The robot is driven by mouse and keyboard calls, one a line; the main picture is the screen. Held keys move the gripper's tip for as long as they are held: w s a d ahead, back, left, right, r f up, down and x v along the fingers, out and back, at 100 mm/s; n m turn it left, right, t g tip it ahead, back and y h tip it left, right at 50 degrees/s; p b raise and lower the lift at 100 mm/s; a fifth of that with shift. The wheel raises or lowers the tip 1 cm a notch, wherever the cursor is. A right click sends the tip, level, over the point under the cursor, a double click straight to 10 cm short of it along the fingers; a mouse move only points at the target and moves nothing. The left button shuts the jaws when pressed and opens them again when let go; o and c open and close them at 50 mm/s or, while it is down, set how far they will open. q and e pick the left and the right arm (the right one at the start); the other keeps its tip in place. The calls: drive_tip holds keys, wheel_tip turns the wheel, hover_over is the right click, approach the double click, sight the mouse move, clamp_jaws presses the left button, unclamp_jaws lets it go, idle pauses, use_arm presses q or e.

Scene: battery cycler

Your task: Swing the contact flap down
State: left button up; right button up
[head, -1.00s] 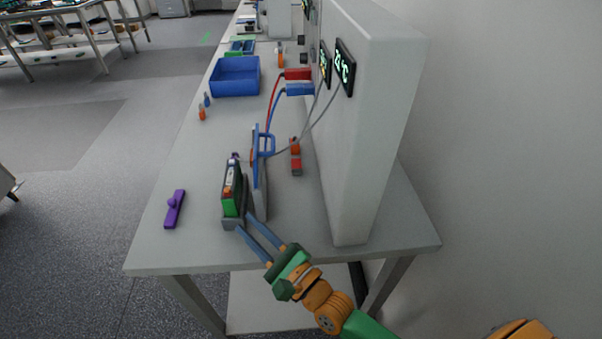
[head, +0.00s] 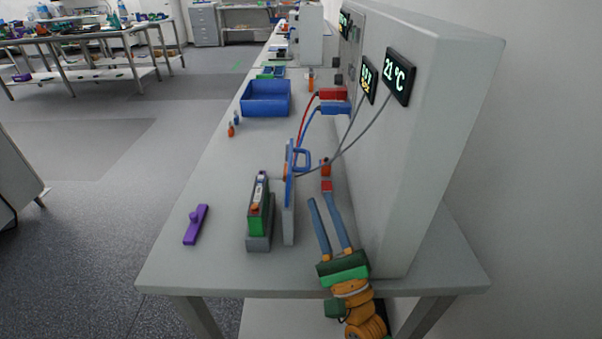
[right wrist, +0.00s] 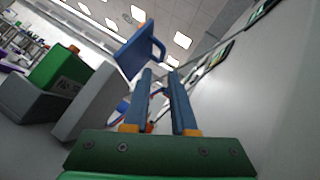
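The blue contact flap (head: 289,172) stands upright on a grey upright plate (head: 288,228), with its loop handle (head: 302,159) on the right side. The flap (right wrist: 133,50) and its handle (right wrist: 158,50) also show in the right wrist view, just beyond the fingertips. A green and dark battery (head: 256,218) stands in a grey holder (head: 259,243) left of the flap. My right gripper (head: 320,196) is open and empty, right of the flap and nearer than the handle, not touching it. My left gripper is out of view.
The tall grey cabinet (head: 425,130) rises close on the gripper's right. Red and blue cables (head: 308,127) run to the flap area. An orange and red item (head: 326,170) stands beyond the fingers. A purple tool (head: 196,225) and a blue bin (head: 266,98) lie on the bench.

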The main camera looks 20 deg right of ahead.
sight(309, 163)
drive_tip(key=p+x, duration=0.2)
drive_tip(key=x, duration=0.5)
drive_tip(key=shift+d+r+p, duration=0.1)
drive_tip(key=shift+r+p, duration=0.05)
drive_tip(key=shift+p, duration=0.25)
clamp_jaws()
idle(0.8)
